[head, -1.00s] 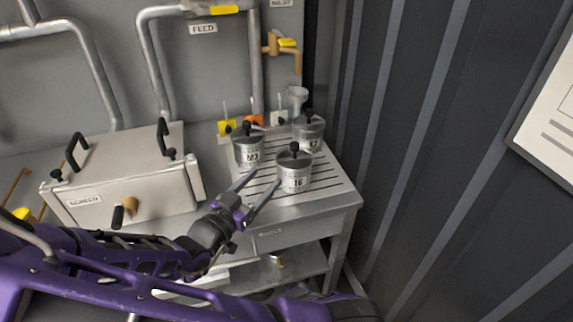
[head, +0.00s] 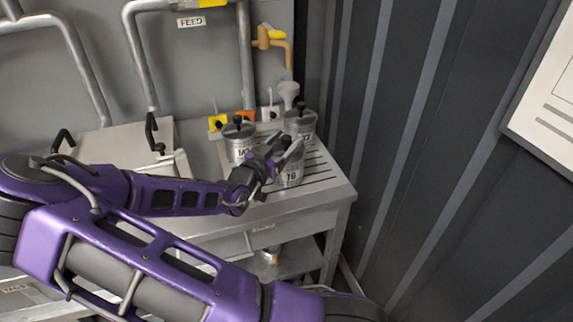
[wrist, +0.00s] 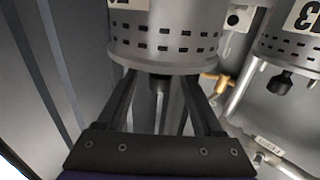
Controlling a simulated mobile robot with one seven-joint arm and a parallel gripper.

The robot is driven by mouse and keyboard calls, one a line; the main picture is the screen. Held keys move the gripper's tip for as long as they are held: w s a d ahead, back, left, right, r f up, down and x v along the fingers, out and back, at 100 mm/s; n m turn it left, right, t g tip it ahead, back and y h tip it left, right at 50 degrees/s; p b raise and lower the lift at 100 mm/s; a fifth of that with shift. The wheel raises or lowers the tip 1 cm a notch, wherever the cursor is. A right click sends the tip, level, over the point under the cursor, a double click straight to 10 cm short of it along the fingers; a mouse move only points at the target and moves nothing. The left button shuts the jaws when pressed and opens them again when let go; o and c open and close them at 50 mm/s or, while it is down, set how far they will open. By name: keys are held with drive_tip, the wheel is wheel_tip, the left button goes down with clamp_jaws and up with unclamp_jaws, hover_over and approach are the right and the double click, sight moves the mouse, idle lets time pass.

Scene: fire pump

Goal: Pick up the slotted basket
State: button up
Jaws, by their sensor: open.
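The slotted basket (head: 291,178) is a grey metal cylinder labelled 16, nearest the front on the grooved bench top. In the wrist view its wall (wrist: 160,42) shows rows of dark rectangular slots above a rim, with a black knob hanging below, so the view is upside down. My gripper (head: 287,144) is open at the basket's top in the head view and partly hides it. In the wrist view its two fingers (wrist: 162,88) stand on either side of the knob. I cannot tell whether they touch it.
A second canister (head: 240,147) stands to the left, and it also shows in the wrist view (wrist: 291,46). A third canister (head: 301,122) is behind. Pipes (head: 246,60) line the back wall, a dark ribbed wall (head: 400,130) is right, and a lidded box (head: 110,140) is left.

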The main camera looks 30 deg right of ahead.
drive_tip(key=shift+w+d, duration=0.15)
drive_tip(key=shift+d, duration=0.15)
clamp_jaws()
idle(1.2)
